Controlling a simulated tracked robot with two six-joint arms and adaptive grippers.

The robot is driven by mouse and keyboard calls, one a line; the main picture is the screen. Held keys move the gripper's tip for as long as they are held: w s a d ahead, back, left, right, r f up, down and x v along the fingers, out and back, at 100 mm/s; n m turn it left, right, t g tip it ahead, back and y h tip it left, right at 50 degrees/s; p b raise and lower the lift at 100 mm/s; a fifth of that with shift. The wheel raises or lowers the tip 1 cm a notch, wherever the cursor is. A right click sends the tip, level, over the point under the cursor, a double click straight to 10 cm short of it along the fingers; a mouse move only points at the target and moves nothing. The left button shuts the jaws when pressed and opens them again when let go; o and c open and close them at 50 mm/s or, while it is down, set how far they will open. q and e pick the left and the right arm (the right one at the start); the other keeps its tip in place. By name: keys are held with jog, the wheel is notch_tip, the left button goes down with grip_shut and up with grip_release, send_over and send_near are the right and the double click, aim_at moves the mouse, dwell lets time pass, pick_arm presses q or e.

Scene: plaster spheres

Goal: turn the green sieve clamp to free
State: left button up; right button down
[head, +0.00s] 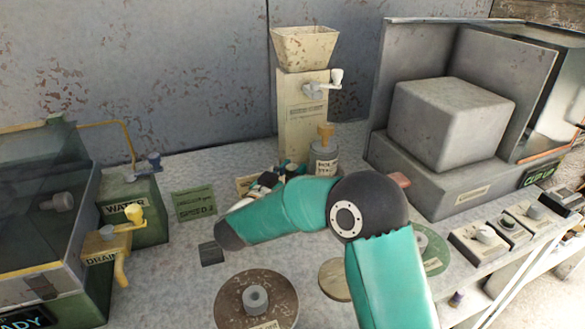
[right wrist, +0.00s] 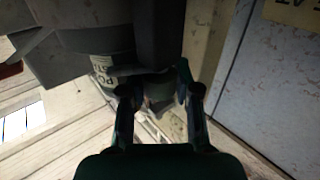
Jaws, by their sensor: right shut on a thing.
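My right gripper (head: 287,168) is beside the labelled grey jar (head: 322,160) at the foot of the pale hopper stand, with my own arm partly in front. In the right wrist view its two dark fingers (right wrist: 160,100) are closed around a small dark grey-green piece (right wrist: 158,92). That piece lies where the green sieve clamp may be, but shadow and the fingers hide its shape, and I cannot tell which way it is turned. The jar's label also shows in that view, just left of the fingers. My left gripper is not in view.
The hopper (head: 305,45) with a white crank (head: 322,86) rises behind the jar. A grey box housing (head: 450,120) stands right. The green water and drain unit (head: 145,220) stands left. A brown disc (head: 256,300) lies in front. Bench between drain and disc is mostly clear.

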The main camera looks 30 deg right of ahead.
jog(key=shift+g, duration=0.3)
jog(key=c, duration=1.1)
grip_release()
jog(key=v, duration=1.2)
jog(key=shift+f, duration=0.2)
jog(key=shift+w, duration=0.1)
